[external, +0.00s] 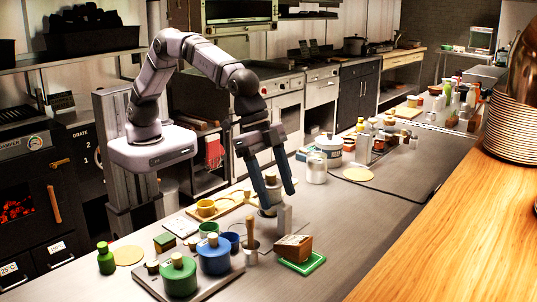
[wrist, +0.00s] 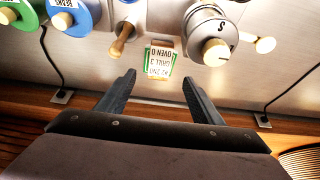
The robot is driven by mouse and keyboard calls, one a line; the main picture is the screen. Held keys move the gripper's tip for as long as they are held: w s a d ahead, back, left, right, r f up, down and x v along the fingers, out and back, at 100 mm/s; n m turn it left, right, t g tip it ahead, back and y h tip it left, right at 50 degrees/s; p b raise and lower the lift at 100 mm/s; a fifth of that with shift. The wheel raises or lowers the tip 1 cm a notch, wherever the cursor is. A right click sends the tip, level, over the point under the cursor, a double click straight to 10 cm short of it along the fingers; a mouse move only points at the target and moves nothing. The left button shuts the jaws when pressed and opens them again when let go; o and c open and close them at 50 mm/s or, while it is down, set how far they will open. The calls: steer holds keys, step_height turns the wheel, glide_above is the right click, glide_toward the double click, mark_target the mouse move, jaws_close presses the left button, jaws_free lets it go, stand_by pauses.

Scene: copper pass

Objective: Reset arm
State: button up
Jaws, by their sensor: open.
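My gripper (external: 280,197) hangs above the counter with its fingers pointing down. It is open, and in the wrist view nothing sits between its fingers (wrist: 158,80). In the external view the fingers overlap a grey metal pot (external: 268,210) with a pale knob. In the wrist view this pot (wrist: 206,38) lies beyond the right fingertip, apart from it. A small lettered block (external: 294,247) rests on a green-edged tray (external: 311,266). The block also shows in the wrist view (wrist: 160,62), ahead of the gap between the fingers.
A green pot (external: 179,278) and a blue pot (external: 214,257) stand at the counter's near left. A wooden-handled tool (external: 250,232) stands beside them. Jars and containers line the counter farther back. The grey counter (external: 370,215) is clear to the right. Stacked plates (external: 512,128) stand on the wooden ledge.

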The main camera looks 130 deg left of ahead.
stand_by(0.4)
steer(key=s+a+r+m+t+b, duration=0.15)
steer(key=s+r+b, duration=0.25)
steer(key=s, duration=0.4)
steer(key=s+f+g+p, duration=0.2)
steer(key=s+f, duration=0.4)
steer(key=s, duration=0.8)
steer(key=s+f+n+g+p, duration=0.1)
steer(key=s+f+g, duration=0.3)
steer(key=s, duration=1)
steer(key=shift+s+a+f+p, duration=0.3)
steer(key=shift+f+p, duration=0.25)
steer(key=shift+f, duration=0.35)
steer(key=shift+n, duration=0.25)
